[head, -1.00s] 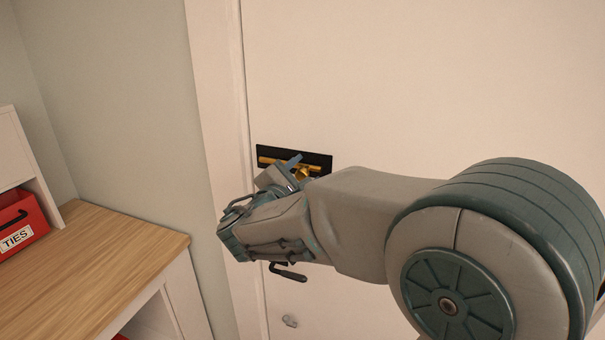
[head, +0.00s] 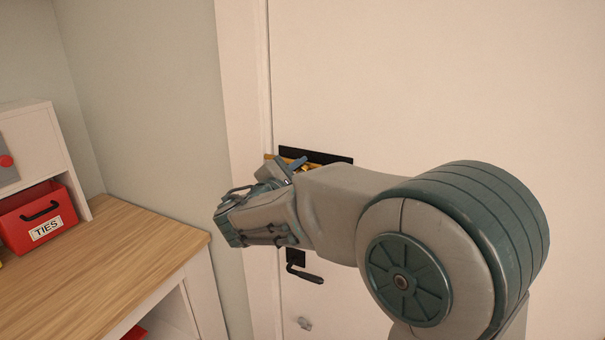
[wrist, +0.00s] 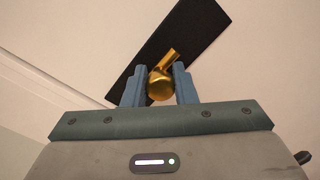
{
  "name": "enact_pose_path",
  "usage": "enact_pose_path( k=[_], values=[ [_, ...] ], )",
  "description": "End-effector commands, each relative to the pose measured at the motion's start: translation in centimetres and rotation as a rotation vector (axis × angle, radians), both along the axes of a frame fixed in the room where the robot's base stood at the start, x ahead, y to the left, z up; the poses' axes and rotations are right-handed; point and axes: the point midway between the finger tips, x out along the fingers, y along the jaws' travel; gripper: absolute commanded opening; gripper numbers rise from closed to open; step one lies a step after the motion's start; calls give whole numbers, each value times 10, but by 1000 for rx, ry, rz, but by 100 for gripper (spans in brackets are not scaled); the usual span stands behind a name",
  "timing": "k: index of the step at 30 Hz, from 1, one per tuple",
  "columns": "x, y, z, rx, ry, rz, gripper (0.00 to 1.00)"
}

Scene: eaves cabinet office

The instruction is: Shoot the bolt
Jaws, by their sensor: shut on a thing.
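The bolt is a brass bar (head: 269,156) on a black backplate (head: 330,158) on the pale door. In the head view the bar's left end sticks out past the backplate's left edge, at the door frame. My gripper (head: 293,168) hides the middle of the bar. In the wrist view the brass knob (wrist: 160,86) sits between the two blue fingers of my gripper (wrist: 159,88), which is shut on it. The black backplate (wrist: 185,38) runs slantwise behind the knob.
A dark door handle (head: 304,274) is below my gripper, with a small light knob or key (head: 304,323) lower down. A wooden-topped cabinet (head: 110,265) stands at the left, with a red bin (head: 42,222) labelled TIES.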

Motion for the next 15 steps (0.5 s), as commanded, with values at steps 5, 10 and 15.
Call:
enact_pose_path(
  k=[5,10,15],
  values=[
    [0,3,0,1,0,7,46],
    [0,2,0,1,-1,6,46],
    [-3,4,0,0,-2,6,46]
  ],
)
